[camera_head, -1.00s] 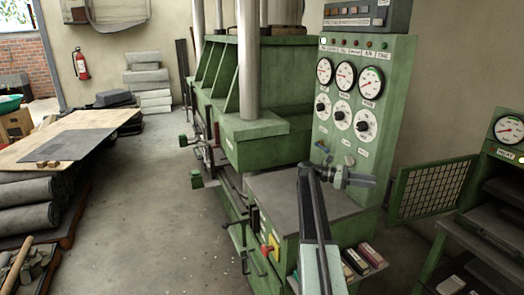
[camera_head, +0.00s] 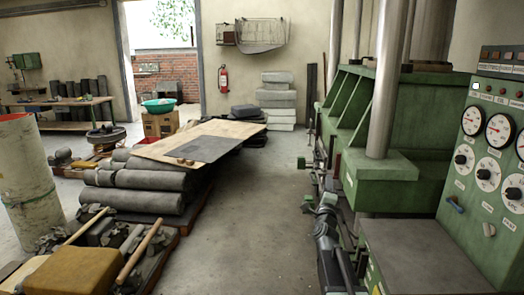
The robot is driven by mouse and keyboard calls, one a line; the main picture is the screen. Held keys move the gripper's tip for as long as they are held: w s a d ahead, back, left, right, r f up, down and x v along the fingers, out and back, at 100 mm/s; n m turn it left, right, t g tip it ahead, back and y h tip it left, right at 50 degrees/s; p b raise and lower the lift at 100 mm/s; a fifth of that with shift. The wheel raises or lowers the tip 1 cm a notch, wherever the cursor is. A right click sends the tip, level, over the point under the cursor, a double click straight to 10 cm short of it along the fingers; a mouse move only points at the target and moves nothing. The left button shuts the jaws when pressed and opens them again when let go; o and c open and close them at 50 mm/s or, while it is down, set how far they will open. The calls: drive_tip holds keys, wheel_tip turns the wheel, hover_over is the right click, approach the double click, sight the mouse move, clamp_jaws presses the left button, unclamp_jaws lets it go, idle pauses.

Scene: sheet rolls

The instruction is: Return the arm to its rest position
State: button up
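My arm (camera_head: 330,262) shows at the bottom, right of centre, as dark grey links low in front of the green press (camera_head: 385,175). My gripper is at the upper end of these links. It is small and dark against the machine, and its fingers cannot be made out. I see nothing clearly held in it. The press's grey table (camera_head: 415,255) is just right of the arm. The control panel (camera_head: 492,150) with gauges and knobs stands at the right edge.
Stacked grey sheet rolls (camera_head: 140,200) carry a board (camera_head: 160,148) on the left. A pallet with a yellow block (camera_head: 75,270) and wooden handles is at front left, beside a tall pale roll (camera_head: 28,185). Bare concrete floor (camera_head: 250,220) runs down the middle.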

drive_tip(key=s+a+f+n+g+y, duration=0.4)
drive_tip(key=a+f+n, duration=0.3)
drive_tip(key=f, duration=0.1)
drive_tip(key=s+a+f+n+g+y, duration=0.35)
drive_tip(key=s+a+f+n, duration=0.2)
drive_tip(key=f, duration=0.25)
drive_tip(key=s+d+f+n+g+h, duration=0.1)
drive_tip(key=s+f+n+g, duration=0.4)
drive_tip(key=s, duration=0.6)
drive_tip(key=s+d+f+n+g+h, duration=0.1)
drive_tip(key=s+f+n+g, duration=0.4)
drive_tip(key=s, duration=0.7)
wheel_tip(320, 180, down, 2)
drive_tip(key=shift+s+d+f+g, duration=0.2)
drive_tip(key=shift+d+g, duration=0.45)
drive_tip(key=shift+g, duration=0.6)
drive_tip(key=shift+w+h, duration=0.1)
drive_tip(key=shift+h, duration=0.15)
drive_tip(key=shift+a, duration=0.1)
